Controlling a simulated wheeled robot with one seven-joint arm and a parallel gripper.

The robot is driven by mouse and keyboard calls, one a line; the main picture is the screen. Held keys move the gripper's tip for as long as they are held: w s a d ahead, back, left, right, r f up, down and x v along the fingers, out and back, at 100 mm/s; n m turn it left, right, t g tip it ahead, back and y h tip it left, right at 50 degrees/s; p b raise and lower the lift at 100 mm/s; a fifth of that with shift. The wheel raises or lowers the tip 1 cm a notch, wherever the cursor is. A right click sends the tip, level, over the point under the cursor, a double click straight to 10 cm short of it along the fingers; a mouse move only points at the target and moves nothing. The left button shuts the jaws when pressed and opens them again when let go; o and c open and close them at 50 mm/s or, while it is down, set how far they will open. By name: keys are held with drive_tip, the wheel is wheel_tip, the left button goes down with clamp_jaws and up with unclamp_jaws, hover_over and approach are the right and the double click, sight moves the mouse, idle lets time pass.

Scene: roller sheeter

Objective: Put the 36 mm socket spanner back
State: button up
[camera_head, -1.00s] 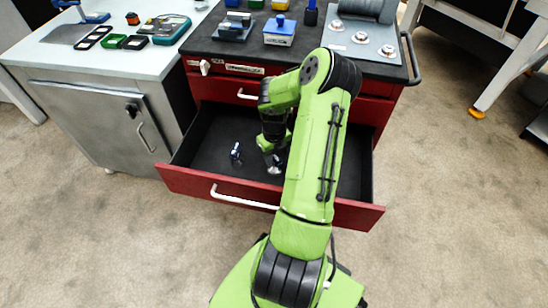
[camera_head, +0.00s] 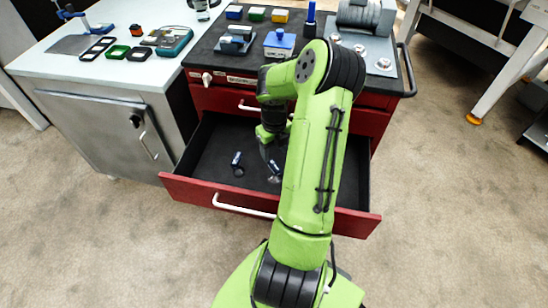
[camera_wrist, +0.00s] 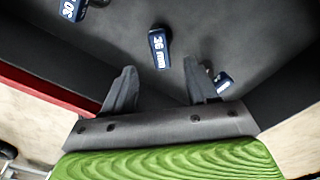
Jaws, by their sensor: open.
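The 36 mm socket spanner (camera_wrist: 159,48) is a dark blue piece with a white "36 mm" label. In the wrist view it lies on the dark drawer floor, just beyond and between my fingertips, with nothing gripping it. My gripper (camera_wrist: 160,75) is open and empty, its two dark fingers spread. In the head view my arm reaches down into the open red drawer (camera_head: 190,188), and the forearm hides part of its inside. I cannot tell for certain which piece in the head view is the 36 mm one.
Another labelled blue piece (camera_wrist: 72,9) lies at the top left of the wrist view, and one more (camera_wrist: 223,80) is beside the right finger. The drawer walls surround them. The dark worktop (camera_head: 215,50) above holds blocks and a roller machine (camera_head: 365,30). A grey cabinet (camera_head: 95,125) stands left.

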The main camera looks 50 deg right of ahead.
drive_tip(key=w+a+r+n+t+h, duration=0.2)
drive_tip(key=a+r+n+h, duration=0.1)
drive_tip(key=a+r+n, duration=1.65)
drive_tip(key=s+a+r+n+t+y, duration=0.3)
drive_tip(key=s+a+n, duration=0.8)
drive_tip(key=n, duration=1)
wheel_tip(320, 180, up, 2)
drive_tip(key=shift+a+r+t+p, duration=0.1)
drive_tip(key=shift+a+t+p, duration=0.1)
drive_tip(key=shift+t+p, duration=0.1)
